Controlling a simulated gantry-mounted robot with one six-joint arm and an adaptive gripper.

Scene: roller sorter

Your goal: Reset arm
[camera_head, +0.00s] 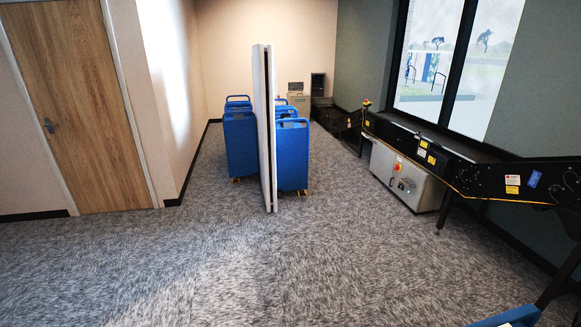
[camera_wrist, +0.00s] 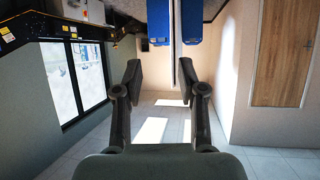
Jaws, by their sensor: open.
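My gripper (camera_wrist: 164,90) shows in the wrist view with its two dark fingers spread apart. It is open, and nothing is between the fingers. The wrist picture is upside down, with the floor at the top and the ceiling at the bottom. My gripper and arm do not show in the head view.
A black conveyor (camera_head: 430,160) with a grey control box (camera_head: 408,178) runs along the right wall below the window. A thin upright panel (camera_head: 265,130) stands mid-floor between blue carts (camera_head: 240,145). A wooden door (camera_head: 80,100) is at left.

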